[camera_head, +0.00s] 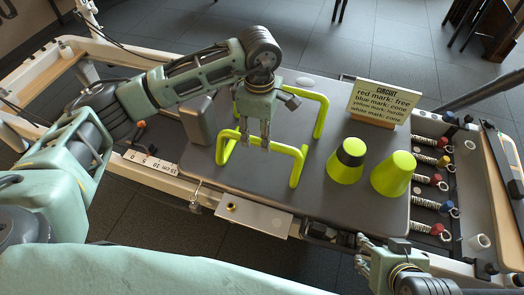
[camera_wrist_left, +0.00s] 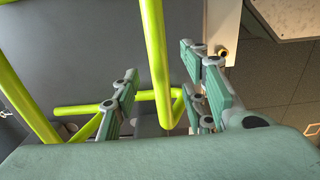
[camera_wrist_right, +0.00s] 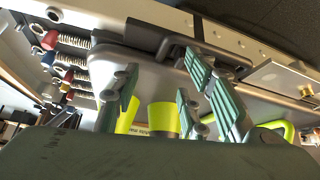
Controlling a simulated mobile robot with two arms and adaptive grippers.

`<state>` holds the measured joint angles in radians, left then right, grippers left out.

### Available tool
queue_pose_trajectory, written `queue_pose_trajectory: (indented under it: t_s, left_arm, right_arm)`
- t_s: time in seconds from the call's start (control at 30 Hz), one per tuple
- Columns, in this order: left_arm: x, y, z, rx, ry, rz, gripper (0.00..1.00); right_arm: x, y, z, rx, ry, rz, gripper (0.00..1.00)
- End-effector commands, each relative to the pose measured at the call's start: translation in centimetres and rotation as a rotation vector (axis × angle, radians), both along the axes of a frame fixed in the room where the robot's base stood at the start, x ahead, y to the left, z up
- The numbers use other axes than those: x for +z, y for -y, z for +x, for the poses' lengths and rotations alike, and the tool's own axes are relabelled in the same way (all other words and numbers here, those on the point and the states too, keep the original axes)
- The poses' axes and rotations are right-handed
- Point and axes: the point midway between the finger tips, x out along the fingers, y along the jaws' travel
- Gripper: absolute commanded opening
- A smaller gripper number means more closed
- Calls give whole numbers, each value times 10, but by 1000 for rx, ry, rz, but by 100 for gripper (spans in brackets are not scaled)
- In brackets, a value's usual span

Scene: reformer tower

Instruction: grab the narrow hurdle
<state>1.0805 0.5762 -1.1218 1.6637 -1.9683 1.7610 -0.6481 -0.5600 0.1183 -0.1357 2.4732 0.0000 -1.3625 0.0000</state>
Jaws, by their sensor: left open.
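Two yellow-green hurdles stand on the grey reformer carriage. The nearer hurdle (camera_head: 283,149) looks slightly narrower; the farther hurdle (camera_head: 321,118) stands behind it, partly hidden by my left arm. My left gripper (camera_head: 256,140) is open and points down at the nearer hurdle's top bar. In the left wrist view, a hurdle bar (camera_wrist_left: 156,60) runs between the open fingers (camera_wrist_left: 165,105); I cannot tell whether they touch it. My right gripper (camera_head: 366,260) is low at the front right, away from the hurdles. Its fingers (camera_wrist_right: 165,100) are apart and empty in the right wrist view.
Two yellow-green cones (camera_head: 394,174) stand right of the hurdles, one with a black band (camera_head: 351,152). A circuit sign (camera_head: 379,101) stands behind them. Springs with coloured ends (camera_head: 430,180) line the right side. A grey shoulder block (camera_head: 196,119) is at left.

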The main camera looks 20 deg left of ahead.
Motion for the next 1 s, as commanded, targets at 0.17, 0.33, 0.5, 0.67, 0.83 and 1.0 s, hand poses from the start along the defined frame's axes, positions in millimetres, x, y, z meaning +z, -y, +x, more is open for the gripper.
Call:
queue_pose_trajectory:
  t_s: [0.17, 0.33, 0.5, 0.67, 0.83, 1.0]
  left_arm:
    - [-21, 0, -1, 0, -4, -1, 40]
    - [-41, 0, 0, 0, -3, -2, 40]
    - [-51, 0, 1, 0, -1, -1, 40]
    - [-51, 0, 1, -1, 0, -1, 40]
    - [-51, 0, 1, -1, 0, -2, 32]
    - [-51, 0, 1, 0, 0, -2, 17]
  right_arm:
    - [8, -8, 22, 9, 104, 22, 40]
    - [23, -16, 47, 18, 228, 49, 40]
    - [33, -20, 58, 22, 291, 63, 40]
    - [34, -20, 59, 23, 296, 63, 40]
    - [34, -20, 59, 23, 295, 63, 40]
    - [34, -20, 59, 23, 295, 63, 40]
